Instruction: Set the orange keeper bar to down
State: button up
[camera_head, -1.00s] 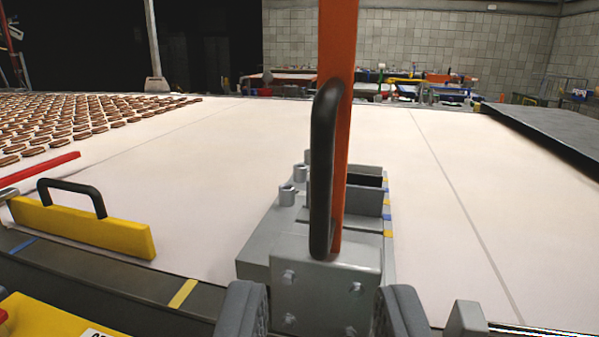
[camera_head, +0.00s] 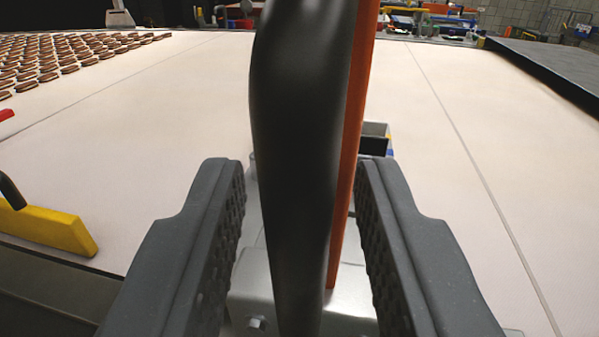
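The orange keeper bar (camera_head: 359,120) stands upright, its top cut off by the frame. Its black handle (camera_head: 295,130) is on the near side and fills the middle of the view, hiding much of the bar. A grey metal mount (camera_head: 345,300) with bolts is at the bar's foot. My gripper (camera_head: 302,185) is open, with one dark grey finger to the left of the handle and one to the right of the handle and bar. Gaps show between the fingers and the handle.
A white table surface (camera_head: 150,110) spreads around the mount. Brown sandwich cookies (camera_head: 60,60) lie in rows at the far left. A yellow bar (camera_head: 50,228) with a black handle is at the left edge. A dark panel (camera_head: 550,65) is at the far right.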

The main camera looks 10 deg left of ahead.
grip_shut()
jog(key=shift+d, duration=0.1)
